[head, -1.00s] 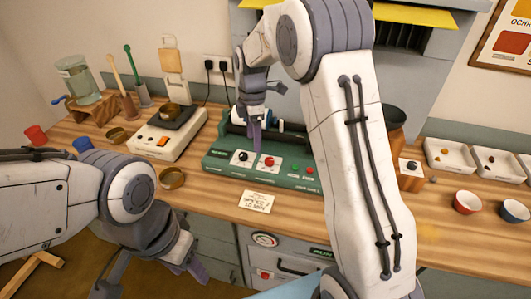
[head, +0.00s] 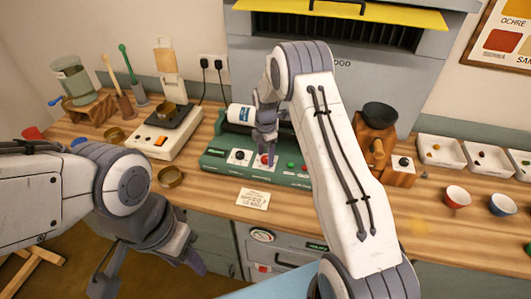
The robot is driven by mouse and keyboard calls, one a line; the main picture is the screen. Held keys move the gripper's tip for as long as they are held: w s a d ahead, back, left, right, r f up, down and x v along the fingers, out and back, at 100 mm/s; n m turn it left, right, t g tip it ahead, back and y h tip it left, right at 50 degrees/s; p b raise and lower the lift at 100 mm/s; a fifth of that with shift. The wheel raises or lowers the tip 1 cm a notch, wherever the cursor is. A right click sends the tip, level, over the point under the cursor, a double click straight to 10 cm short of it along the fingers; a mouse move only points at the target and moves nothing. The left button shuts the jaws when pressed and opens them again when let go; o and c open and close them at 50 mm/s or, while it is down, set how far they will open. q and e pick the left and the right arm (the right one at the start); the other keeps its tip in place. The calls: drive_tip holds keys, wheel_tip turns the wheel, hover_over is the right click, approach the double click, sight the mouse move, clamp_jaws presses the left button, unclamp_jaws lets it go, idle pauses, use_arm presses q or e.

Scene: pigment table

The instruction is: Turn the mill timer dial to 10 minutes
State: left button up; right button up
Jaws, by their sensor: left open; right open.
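The green mill (head: 225,163) stands at the back of the wooden table, with a white jar (head: 240,113) on top. Its front panel has a dark knob (head: 239,155) and a red knob (head: 265,160) on white plates; markings are too small to read, so I cannot tell which is the timer. My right gripper (head: 266,150) is open, pointing down in front of the mill by the red knob and partly covering it. Whether it touches the knob is unclear. My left gripper (head: 150,275) is open and empty in front of the table, low at left.
A paper card (head: 253,198) lies in front of the mill.

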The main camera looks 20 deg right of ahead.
drive_tip(key=shift+f, duration=0.15)
clamp_jaws()
drive_tip(key=m+b, duration=0.1)
drive_tip(key=m, duration=0.2)
drive_tip(key=m+b, duration=0.1)
drive_tip(key=m, duration=0.1)
drive_tip(key=shift+m, duration=0.4)
drive_tip(key=m+b, duration=0.1)
drive_tip(key=m, duration=0.4)
drive_tip(key=shift+m, duration=0.4)
